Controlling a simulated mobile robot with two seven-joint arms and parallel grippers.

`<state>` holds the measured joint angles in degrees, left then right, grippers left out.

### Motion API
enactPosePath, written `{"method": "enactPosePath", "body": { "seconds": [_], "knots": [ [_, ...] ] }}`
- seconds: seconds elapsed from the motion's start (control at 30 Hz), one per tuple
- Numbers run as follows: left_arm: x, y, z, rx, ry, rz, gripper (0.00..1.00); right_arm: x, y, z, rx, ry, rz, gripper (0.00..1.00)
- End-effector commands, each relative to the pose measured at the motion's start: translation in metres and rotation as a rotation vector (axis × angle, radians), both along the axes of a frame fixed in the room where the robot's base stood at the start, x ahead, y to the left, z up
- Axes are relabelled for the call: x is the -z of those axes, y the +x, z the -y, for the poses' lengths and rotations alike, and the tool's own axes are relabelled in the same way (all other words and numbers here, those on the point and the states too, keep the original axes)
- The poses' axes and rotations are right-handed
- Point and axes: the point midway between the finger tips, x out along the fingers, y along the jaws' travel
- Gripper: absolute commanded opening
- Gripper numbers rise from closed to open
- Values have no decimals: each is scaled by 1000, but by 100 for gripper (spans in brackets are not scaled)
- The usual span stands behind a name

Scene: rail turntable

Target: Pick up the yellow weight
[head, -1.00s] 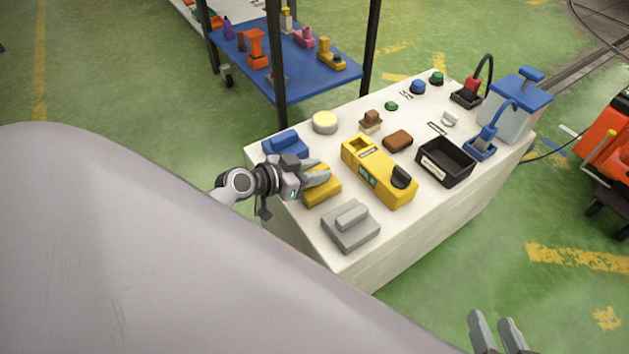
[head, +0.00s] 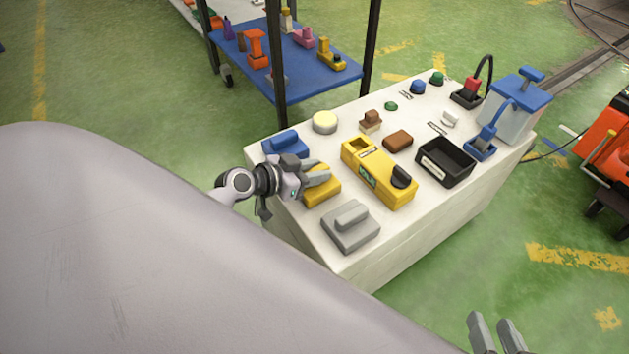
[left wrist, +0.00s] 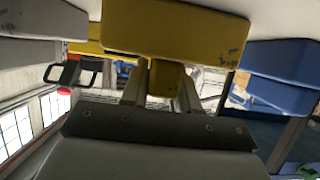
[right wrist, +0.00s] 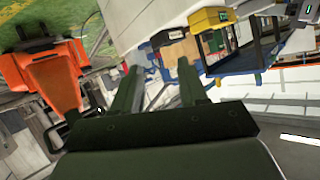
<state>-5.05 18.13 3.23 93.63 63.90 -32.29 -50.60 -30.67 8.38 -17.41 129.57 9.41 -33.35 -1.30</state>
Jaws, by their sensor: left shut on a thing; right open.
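The yellow weight (head: 323,190) sits on the white bench, between the blue weight (head: 286,145) and the grey weight (head: 350,226). My left gripper (head: 318,174) is at it, with its fingers on the weight's raised handle. In the left wrist view the yellow weight (left wrist: 175,30) spans the top, and its handle (left wrist: 166,78) is between the two fingers of the left gripper (left wrist: 164,82). The fingers hide part of the handle in the head view. My right gripper (head: 497,335) is open and empty at the bottom edge, away from the bench; it also shows in the right wrist view (right wrist: 158,82).
On the white bench (head: 300,218), a yellow device (head: 378,172) stands just right of the yellow weight. A black tray (head: 445,162) and several small items lie beyond. A dark post (head: 275,70) of a blue-shelved rack (head: 300,80) rises behind the bench.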

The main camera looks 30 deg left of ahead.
Motion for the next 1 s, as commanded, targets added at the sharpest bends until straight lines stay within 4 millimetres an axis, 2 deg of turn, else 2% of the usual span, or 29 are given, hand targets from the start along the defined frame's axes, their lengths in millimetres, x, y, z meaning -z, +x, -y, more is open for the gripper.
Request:
{"method": "enactPosePath", "body": {
  "seconds": [0.4, 0.57, 0.7, 0.77, 1.0],
  "knots": [
    [-5, 2, -1, -2, 0, 9, 0, -1, 0, 0, -1, -3, 0, 43],
    [-15, 2, -1, -1, 1, 10, 0, -5, 0, 2, 1, -21, 6, 43],
    [-33, 2, -1, -1, 1, 12, 0, -11, -1, 8, 8, -60, 12, 43],
    [-44, 2, -1, 0, 2, 14, 0, -7, -6, 16, 18, -93, -2, 43],
    [-105, 2, 0, 0, 3, 15, 0, -12, -13, 33, 44, -172, -24, 43]
  ]
}}
